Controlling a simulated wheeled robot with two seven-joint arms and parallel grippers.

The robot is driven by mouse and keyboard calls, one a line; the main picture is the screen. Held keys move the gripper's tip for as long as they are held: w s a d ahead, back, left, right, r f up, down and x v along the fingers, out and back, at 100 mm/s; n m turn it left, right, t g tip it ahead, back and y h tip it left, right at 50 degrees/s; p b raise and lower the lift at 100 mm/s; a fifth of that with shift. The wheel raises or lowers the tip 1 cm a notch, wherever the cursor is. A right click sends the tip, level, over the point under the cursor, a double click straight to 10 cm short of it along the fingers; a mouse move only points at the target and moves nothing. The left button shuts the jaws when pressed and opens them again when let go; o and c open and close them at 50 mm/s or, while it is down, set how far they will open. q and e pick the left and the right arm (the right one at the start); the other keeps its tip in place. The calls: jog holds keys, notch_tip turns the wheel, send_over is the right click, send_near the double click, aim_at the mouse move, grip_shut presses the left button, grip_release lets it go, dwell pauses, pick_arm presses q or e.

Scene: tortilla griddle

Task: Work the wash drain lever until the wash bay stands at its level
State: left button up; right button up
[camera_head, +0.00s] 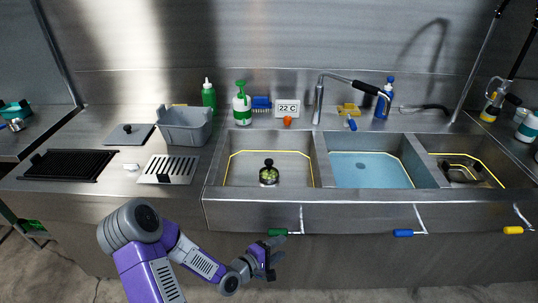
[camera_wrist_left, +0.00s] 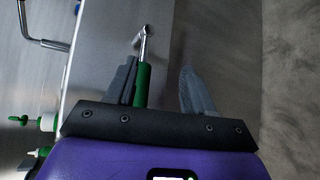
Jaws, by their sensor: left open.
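The lever with the green handle (camera_head: 279,232) hangs at the front of the sink under the left bay (camera_head: 240,171). That bay has a yellow line around its walls; whether it holds clear water I cannot tell. My left gripper (camera_head: 272,262) is open just below the green handle. In the left wrist view, the green handle (camera_wrist_left: 143,85) reaches between the open fingers of the left gripper (camera_wrist_left: 160,85), close to the left finger; contact is unclear. No label shows which bay is wash. My right gripper is not in view.
A dark round object (camera_head: 268,173) stands in the left bay. The middle bay (camera_head: 368,171) holds blue water. A blue-handled lever (camera_head: 404,233) and a yellow-handled lever (camera_head: 513,230) hang farther right. A tap (camera_head: 318,100) stands behind the sink.

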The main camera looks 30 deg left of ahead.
pick_arm(q)
jog(key=p+v, duration=0.3)
jog(key=v, duration=0.3)
dwell(0.3)
dwell(0.4)
jog(key=s+d+f+m+g, duration=0.5)
jog(key=d+f+m+g, duration=0.2)
jog(key=d+f, duration=0.1)
jog(key=s+d+f+m+g+p, duration=0.1)
jog(key=s+d+f+m+g, duration=0.5)
jog(key=d+f+m, duration=0.2)
jog(key=d, duration=0.2)
jog(key=shift+s+d+g, duration=0.2)
jog(key=shift+d+g, duration=0.15)
jog(key=shift+g, duration=0.05)
